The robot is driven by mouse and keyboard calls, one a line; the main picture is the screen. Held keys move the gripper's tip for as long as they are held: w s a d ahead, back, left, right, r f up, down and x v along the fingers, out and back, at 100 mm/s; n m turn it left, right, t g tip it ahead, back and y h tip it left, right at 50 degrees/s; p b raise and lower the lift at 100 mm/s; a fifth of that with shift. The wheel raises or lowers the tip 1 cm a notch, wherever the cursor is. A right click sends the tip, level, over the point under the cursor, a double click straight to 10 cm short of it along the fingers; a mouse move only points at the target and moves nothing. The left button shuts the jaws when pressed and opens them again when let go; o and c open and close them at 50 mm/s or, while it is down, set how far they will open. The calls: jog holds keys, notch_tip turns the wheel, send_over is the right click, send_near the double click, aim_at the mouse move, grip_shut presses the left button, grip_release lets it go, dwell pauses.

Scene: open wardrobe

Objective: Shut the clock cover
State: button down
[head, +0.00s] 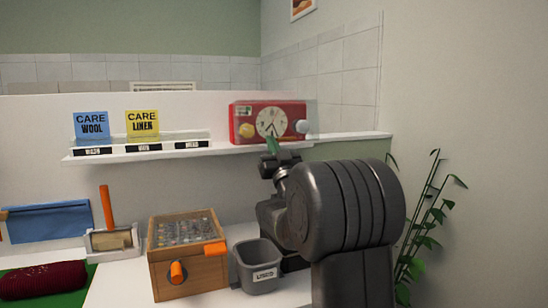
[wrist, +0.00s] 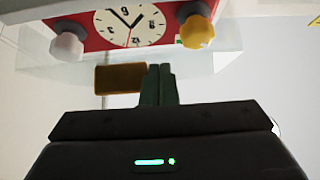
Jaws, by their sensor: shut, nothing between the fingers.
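The red clock (head: 269,121) stands on the white shelf, with a white dial, a yellow knob on the left and a pale knob on the right. Its clear cover (head: 313,119) shows as a faint pane past the clock's right side; its exact angle is hard to tell. In the wrist view, the clock (wrist: 90,30) is upside down at the top, and the clear cover (wrist: 215,63) extends below it. My gripper (head: 272,144) is shut and empty, just in front of the clock's lower edge. Its green fingertips (wrist: 158,70) appear close to the cover; contact cannot be told.
The shelf (head: 150,150) also holds blue (head: 91,125) and yellow (head: 142,123) care cards left of the clock. Below stand a wooden box (head: 188,268) and a grey bin (head: 258,267). A plant (head: 425,215) is at right. A brown block (wrist: 120,78) shows beside my fingers.

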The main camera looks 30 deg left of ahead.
jog(key=shift+w+a+f+y+b, duration=0.3)
jog(key=shift+w+a+f+b, duration=0.4)
jog(key=shift+b, duration=0.6)
jog(key=shift+s+f, duration=0.1)
jog(key=s+d+f, duration=0.3)
jog(key=s+d, duration=0.7)
jog(key=d, duration=0.2)
jog(key=shift+s+b, duration=0.15)
jog(key=shift+b, duration=0.15)
